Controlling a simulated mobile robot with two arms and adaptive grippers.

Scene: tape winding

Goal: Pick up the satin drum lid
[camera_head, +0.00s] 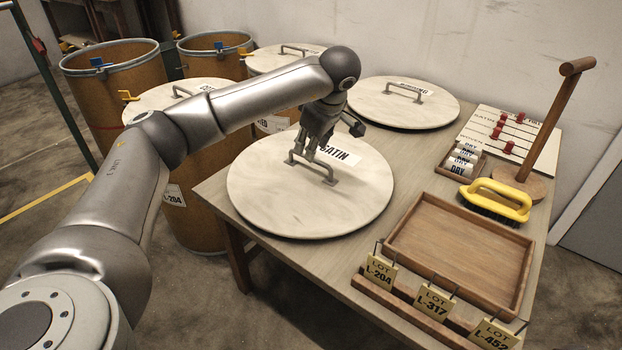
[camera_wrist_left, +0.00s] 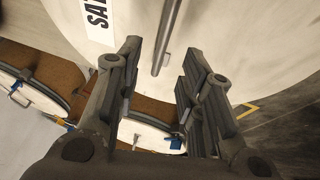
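The satin drum lid (camera_head: 270,200) is a large pale round disc with a white "SATIN" label and a grey bar handle (camera_head: 327,176). It lies flat near the table's left edge. My left gripper (camera_head: 313,154) points down at the handle. In the left wrist view, the left gripper (camera_wrist_left: 160,62) has its fingers spread apart. The handle (camera_wrist_left: 167,38) shows as a bar in the gap ahead of them, and the lid (camera_wrist_left: 230,35) fills the upper part. I cannot tell whether the fingertips touch the handle. My right gripper is not in view.
Another lid (camera_head: 385,109) lies behind on the table (camera_head: 400,175). A wooden tray (camera_head: 460,255), a yellow brush (camera_head: 497,200) and a wooden post (camera_head: 548,125) stand to the right. Open drums (camera_head: 108,85) and lidded ones stand on the floor to the left.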

